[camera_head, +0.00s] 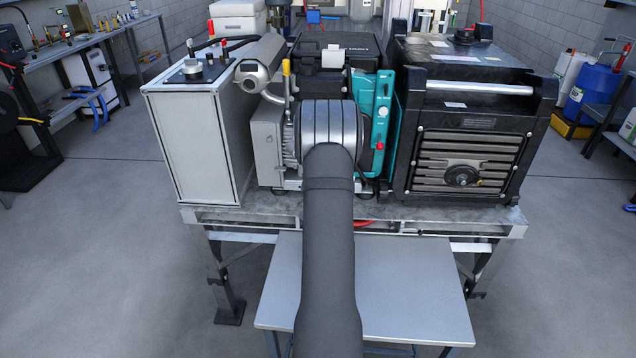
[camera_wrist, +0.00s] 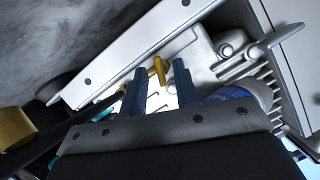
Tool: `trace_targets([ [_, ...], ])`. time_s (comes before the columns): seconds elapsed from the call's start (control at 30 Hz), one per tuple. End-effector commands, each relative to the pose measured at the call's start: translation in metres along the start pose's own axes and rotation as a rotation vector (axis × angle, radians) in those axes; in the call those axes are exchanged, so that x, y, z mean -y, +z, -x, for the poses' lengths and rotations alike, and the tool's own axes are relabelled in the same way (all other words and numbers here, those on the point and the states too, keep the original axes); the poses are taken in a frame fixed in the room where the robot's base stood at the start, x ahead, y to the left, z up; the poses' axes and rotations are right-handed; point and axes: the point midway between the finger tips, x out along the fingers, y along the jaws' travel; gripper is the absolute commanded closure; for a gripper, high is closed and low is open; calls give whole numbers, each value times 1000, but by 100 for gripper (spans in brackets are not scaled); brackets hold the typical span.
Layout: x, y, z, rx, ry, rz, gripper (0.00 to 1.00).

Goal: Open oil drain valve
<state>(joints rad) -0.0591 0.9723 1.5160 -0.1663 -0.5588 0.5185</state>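In the wrist view my gripper (camera_wrist: 159,66) shows two dark blue fingers held apart. A small brass-yellow lever (camera_wrist: 157,72), which looks like the oil drain valve, lies between and just beyond the fingertips, against a pale metal housing. I see no clear contact between it and either finger. In the head view my dark arm reaches to the engine (camera_head: 265,138) in the middle of the bench and hides my gripper and the valve.
A grey cabinet (camera_head: 188,130) stands left of the engine, and a black generator unit (camera_head: 464,130) stands right. A teal panel (camera_head: 379,110) is beside my arm. In the wrist view, a pale rail (camera_wrist: 125,60) and a finned metal part (camera_wrist: 262,72) are close to the fingers.

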Motion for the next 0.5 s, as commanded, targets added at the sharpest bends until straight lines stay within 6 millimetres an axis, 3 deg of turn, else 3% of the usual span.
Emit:
trace_targets([
  [0.37, 0, 0, -6, 0, 0, 0, 72],
  [0.5, 0, 0, -6, 0, 0, 0, 95],
])
